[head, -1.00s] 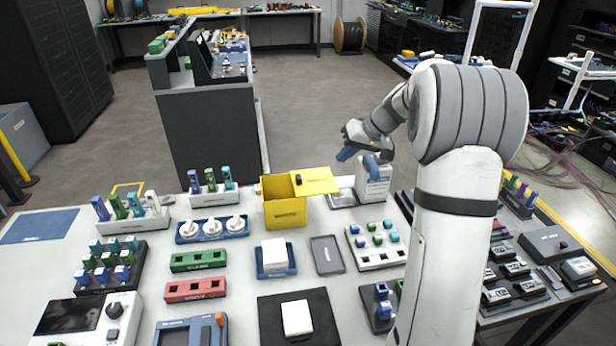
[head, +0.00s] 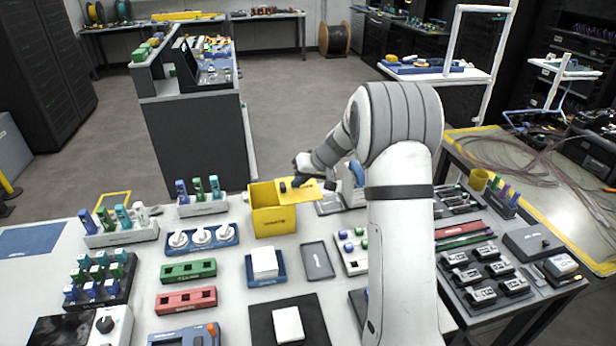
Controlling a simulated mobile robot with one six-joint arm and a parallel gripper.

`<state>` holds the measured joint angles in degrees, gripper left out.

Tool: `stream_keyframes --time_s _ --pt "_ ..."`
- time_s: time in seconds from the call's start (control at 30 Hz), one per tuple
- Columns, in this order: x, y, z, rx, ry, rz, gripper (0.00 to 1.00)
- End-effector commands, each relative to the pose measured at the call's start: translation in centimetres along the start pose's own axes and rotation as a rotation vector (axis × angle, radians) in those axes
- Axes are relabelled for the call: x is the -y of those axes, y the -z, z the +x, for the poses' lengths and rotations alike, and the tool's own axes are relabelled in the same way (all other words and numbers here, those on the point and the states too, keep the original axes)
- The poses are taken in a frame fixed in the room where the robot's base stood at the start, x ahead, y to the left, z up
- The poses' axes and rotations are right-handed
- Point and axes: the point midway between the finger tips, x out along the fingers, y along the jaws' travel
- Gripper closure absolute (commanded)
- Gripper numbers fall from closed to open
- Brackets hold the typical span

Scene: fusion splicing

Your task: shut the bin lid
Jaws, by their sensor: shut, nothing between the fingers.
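The yellow bin (head: 273,220) stands upright on the light table, left of my arm. Its yellow lid (head: 302,195) sits over the right part of the top and juts out past the right side. A dark opening shows at the left of the top. A small black knob (head: 283,187) stands on the lid near its left end. My gripper (head: 300,181) is shut and empty, close to the lid, just right of the knob. Whether the fingertips touch the knob or lid I cannot tell.
A white-and-blue dispenser (head: 351,184) stands right behind the lid. A blue tray with white spools (head: 202,237) is left of the bin. A grey tray (head: 317,262) and a blue tray with a white pad (head: 265,266) lie in front.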

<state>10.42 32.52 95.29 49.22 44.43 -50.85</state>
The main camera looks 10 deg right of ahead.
Motion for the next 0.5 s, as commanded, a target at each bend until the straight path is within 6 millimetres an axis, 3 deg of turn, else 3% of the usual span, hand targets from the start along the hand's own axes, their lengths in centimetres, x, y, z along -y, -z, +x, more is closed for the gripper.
stream_keyframes --time_s 0.37,0.5 --pt "0.3 0.0 0.2 0.000 0.001 -0.001 1.00" --pt "1.3 -0.1 1.1 0.001 0.001 -0.005 1.00"
